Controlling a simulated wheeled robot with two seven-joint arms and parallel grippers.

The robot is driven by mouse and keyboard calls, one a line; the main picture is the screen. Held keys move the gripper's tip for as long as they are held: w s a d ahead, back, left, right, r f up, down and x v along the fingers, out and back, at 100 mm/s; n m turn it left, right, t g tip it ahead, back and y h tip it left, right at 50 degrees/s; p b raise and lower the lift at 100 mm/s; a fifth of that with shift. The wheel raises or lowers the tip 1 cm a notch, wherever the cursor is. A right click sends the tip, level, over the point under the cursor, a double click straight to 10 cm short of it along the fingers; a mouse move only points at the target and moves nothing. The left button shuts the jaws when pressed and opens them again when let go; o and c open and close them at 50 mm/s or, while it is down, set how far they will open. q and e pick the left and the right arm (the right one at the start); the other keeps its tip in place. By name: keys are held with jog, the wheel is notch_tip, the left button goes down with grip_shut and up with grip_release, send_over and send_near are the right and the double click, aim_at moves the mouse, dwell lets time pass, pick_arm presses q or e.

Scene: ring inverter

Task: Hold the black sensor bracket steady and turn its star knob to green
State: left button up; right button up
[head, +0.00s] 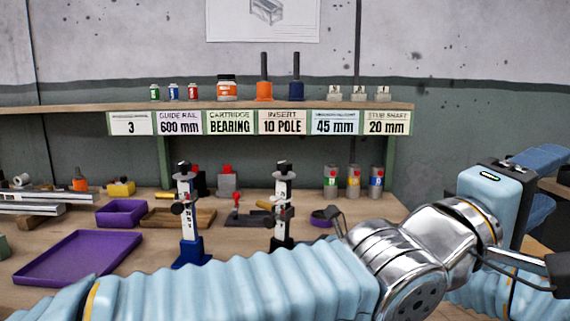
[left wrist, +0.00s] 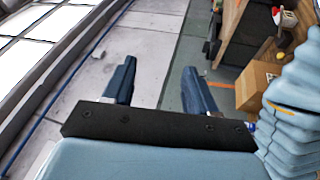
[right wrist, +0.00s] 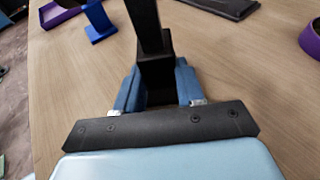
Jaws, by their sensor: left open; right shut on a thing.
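The black sensor bracket (head: 283,205) stands upright on the table in the head view, with a pale scale on its post and a black base. Dark knobs show at its side and top; which is the star knob, and any green mark, are too small to tell. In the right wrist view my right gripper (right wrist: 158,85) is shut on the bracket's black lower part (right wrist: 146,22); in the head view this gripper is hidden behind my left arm. My left gripper (head: 555,183) is open and empty at the far right, away from the bracket. Its open fingers also show in the left wrist view (left wrist: 158,82).
A similar stand with a blue base (head: 188,250) is left of the bracket. A purple tray (head: 72,262), a purple bin (head: 122,212) and several cylinders (head: 353,182) are on the table. A labelled shelf (head: 190,106) runs behind. My left arm crosses the front.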

pick_arm(q)
jog(key=w+a+f+m+t+y, duration=0.1)
jog(key=w+a+f+m+y, duration=0.2)
jog(key=w+f+y, duration=0.35)
jog(key=n+t+y, duration=0.1)
jog(key=t+y, duration=0.9)
jog(key=y, duration=0.4)
send_near(285, 165)
jog(key=w, duration=1)
jog(key=shift+w+a+f, duration=0.1)
jog(key=shift+w+a, duration=0.15)
jog(key=shift+w, duration=0.55)
jog(key=shift+c, duration=0.5)
